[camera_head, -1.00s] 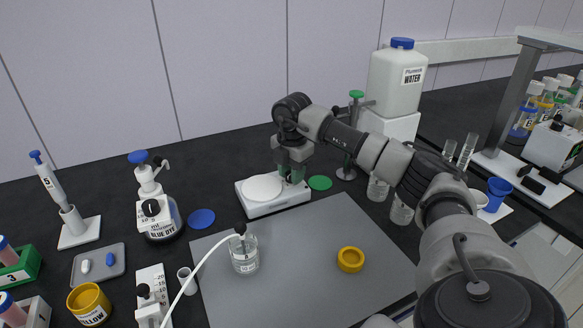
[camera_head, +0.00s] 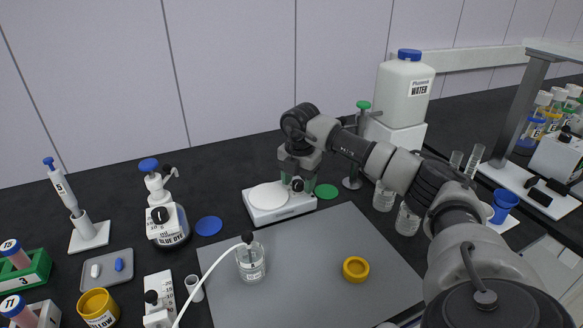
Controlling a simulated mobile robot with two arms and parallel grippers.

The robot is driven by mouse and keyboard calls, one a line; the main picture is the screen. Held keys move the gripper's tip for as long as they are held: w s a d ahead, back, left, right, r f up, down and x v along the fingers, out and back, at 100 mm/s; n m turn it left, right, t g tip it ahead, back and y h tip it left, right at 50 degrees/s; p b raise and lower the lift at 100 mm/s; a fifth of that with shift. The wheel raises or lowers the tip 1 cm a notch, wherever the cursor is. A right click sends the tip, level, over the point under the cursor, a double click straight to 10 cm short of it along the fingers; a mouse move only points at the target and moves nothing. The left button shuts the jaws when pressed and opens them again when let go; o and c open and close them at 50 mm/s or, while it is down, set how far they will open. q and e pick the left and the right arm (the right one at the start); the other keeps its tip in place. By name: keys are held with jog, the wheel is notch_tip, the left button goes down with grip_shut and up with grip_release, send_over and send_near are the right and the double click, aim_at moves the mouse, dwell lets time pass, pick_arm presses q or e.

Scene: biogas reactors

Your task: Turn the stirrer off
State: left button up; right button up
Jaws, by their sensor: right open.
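The stirrer (camera_head: 282,212) is a low white box with a round white top plate, standing at the back edge of the grey mat. My right gripper (camera_head: 298,184) points down at the right end of the stirrer, with its fingers open. A small dark round part shows between the fingers; I cannot tell whether it is the stirrer's knob or whether the fingers touch it. The gripper hides part of that end. My left gripper is not in view.
A glass bottle with a white tube (camera_head: 251,262) and a yellow ring (camera_head: 355,269) are on the grey mat (camera_head: 310,295). A blue dye bottle (camera_head: 168,225) stands left of the stirrer.

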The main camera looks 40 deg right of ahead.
aim_at(298, 183)
jog(key=shift+a, duration=0.1)
jog(key=shift+f+m+b, duration=0.25)
jog(key=shift+m+b, duration=0.6)
jog(key=shift+m, duration=0.25)
jog(key=m+b, duration=0.2)
jog(key=shift+m, duration=0.3)
notch_tip(298, 183, up, 11)
jog(key=p, duration=0.2)
jog(key=w+a+r+n+t+y+p, duration=0.1)
jog(key=w+a+r+t+y, duration=0.3)
jog(key=r, duration=0.5)
jog(key=w+a+r+n+t+y+p, duration=0.2)
jog(key=w+a+r+t, duration=0.4)
jog(key=a+r, duration=0.3)
jog(key=shift+w+r+n+t+y, duration=0.3)
jog(key=shift+w+r+n+y, duration=0.5)
jog(key=shift+y, duration=0.6)
jog(key=shift+s+d+f, duration=0.1)
jog(key=shift+s, duration=0.05)
